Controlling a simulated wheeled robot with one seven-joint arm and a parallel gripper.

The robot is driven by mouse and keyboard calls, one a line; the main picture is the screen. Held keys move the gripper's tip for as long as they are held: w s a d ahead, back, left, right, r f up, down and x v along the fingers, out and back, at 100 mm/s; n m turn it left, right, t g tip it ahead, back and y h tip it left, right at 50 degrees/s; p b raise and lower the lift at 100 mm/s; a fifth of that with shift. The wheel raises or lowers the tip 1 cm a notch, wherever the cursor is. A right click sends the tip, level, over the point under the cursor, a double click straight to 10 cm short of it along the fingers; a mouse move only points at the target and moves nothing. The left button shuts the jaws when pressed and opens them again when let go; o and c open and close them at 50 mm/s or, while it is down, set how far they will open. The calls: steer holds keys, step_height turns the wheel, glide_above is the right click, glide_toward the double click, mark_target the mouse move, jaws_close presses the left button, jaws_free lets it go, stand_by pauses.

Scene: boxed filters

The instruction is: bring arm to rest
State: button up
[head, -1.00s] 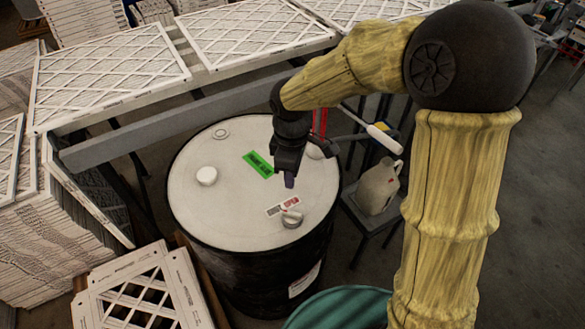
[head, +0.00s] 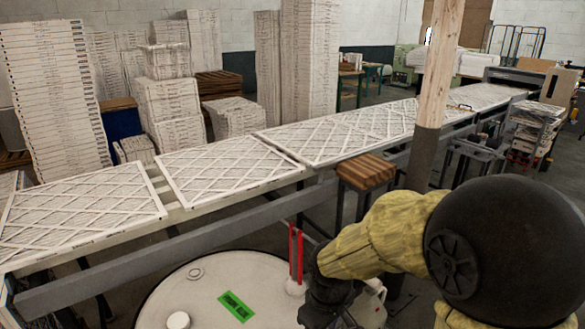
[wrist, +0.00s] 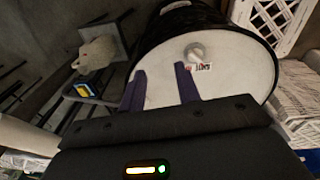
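My gripper (wrist: 161,76) shows in the wrist view with its two purple fingers spread apart and nothing between them. It is open above the white lid of a black drum (wrist: 240,75). In the head view my arm reaches in from the lower right. Its dark wrist hangs at the right side of the drum lid (head: 225,275), and the fingers are cut off by the bottom edge.
A silver cap (wrist: 195,52) and a red-and-white label lie on the lid. A green label (head: 237,305) and white cap (head: 178,320) are there too. A pale jug (wrist: 97,52) stands beside the drum. A conveyor with filters (head: 230,165) and a post (head: 436,80) stand behind.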

steer(key=s+d+m+t, duration=0.1)
steer(key=s+d+m, duration=0.4)
steer(key=d+m, duration=0.3)
steer(key=shift+d, duration=0.55)
steer(key=shift+s+f, duration=0.1)
